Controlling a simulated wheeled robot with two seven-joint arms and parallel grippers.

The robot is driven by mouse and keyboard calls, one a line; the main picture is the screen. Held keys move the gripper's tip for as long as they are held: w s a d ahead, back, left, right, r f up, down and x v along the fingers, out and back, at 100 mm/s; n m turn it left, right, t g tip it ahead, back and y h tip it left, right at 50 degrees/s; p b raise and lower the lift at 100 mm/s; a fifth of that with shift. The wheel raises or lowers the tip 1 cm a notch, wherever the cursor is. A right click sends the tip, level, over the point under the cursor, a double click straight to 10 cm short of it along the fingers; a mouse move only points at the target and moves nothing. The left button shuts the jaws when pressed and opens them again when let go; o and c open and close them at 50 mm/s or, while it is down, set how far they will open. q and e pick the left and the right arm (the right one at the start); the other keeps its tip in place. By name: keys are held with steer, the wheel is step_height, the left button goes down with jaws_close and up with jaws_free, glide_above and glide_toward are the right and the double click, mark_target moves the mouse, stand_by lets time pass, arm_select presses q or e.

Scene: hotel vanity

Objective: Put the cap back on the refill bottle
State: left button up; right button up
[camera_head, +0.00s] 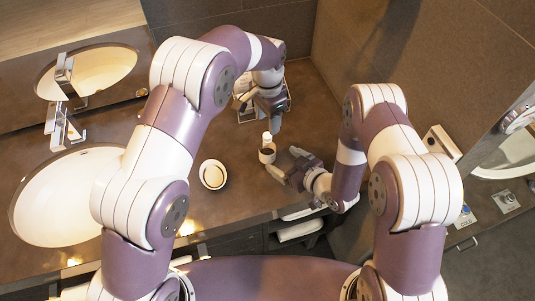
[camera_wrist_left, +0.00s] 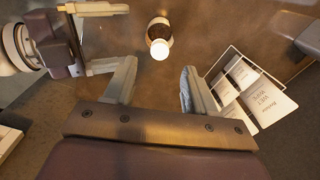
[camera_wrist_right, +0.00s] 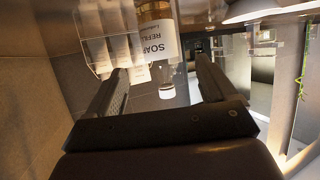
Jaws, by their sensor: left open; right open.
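The refill bottle (camera_head: 268,155) stands on the counter; its white label reads SOAP REFILL in the right wrist view (camera_wrist_right: 155,40), where it appears upside down. The white cap (camera_head: 266,138) sits at the bottle's neck end; it also shows in the left wrist view (camera_wrist_left: 159,50) and right wrist view (camera_wrist_right: 167,93). I cannot tell whether it is fully seated. My left gripper (camera_head: 275,122) is open just behind and above the cap, apart from it. My right gripper (camera_head: 284,163) is open to the right of the bottle, with visible gaps around it.
A wire tray with white packets (camera_wrist_left: 242,88) stands behind the bottle near the back wall. A round white dish (camera_head: 213,174) lies to the left. The sink basin (camera_head: 62,200) and faucet (camera_head: 62,125) are farther left. Tiled wall rises at the right.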

arm_select(q)
steer(key=shift+f, duration=0.4)
arm_select(e)
steer(key=v, duration=0.4)
steer(key=shift+r, duration=0.1)
